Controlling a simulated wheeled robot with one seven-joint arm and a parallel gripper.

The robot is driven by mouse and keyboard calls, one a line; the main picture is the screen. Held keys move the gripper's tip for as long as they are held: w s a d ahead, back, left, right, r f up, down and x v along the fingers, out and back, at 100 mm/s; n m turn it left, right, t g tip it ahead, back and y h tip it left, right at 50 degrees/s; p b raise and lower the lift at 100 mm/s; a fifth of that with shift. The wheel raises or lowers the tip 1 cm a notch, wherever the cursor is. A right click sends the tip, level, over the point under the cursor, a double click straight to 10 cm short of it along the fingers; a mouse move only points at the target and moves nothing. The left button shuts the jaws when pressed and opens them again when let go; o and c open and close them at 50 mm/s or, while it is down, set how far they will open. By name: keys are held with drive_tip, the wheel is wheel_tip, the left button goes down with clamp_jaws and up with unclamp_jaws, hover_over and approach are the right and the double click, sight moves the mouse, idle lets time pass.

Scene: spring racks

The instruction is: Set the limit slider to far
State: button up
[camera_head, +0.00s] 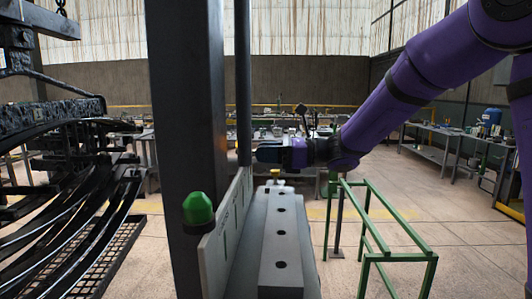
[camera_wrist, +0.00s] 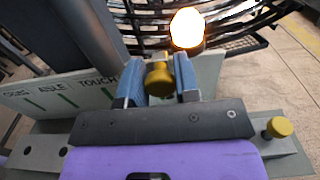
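In the wrist view, a yellow knob (camera_wrist: 159,80) stands between the two blue fingers of my gripper (camera_wrist: 160,76). The fingers appear closed on its sides, with no clear gap. Behind it runs a pale plate (camera_wrist: 60,98) with printed words, of which "AISLE" and "TOUCH" are readable, and green marks. In the head view, my gripper (camera_head: 270,152) points left at the plate's far end, beside the dark post. The fingers hide the gripped knob there. A long grey block (camera_head: 282,225) with several holes lies in front of the gripper.
A second yellow knob (camera_wrist: 278,127) sits at the right in the wrist view. A green cap (camera_head: 198,208) is at the plate's near end. A dark post (camera_head: 185,120) rises behind the plate. A spring rack (camera_head: 75,190) is at left, a green frame (camera_head: 385,250) at right.

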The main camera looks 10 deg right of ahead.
clamp_jaws()
drive_tip(key=w, duration=0.2)
drive_tip(key=shift+w+d, duration=0.35)
drive_tip(key=shift+w, duration=0.05)
drive_tip(key=shift+r, duration=0.1)
drive_tip(key=o, duration=0.7)
unclamp_jaws()
drive_tip(key=shift+w, duration=0.15)
drive_tip(key=shift+c, duration=0.2)
drive_tip(key=s+d, duration=0.2)
drive_tip(key=d, duration=0.8)
drive_tip(key=shift+d, duration=0.3)
drive_tip(key=shift+s, duration=0.1)
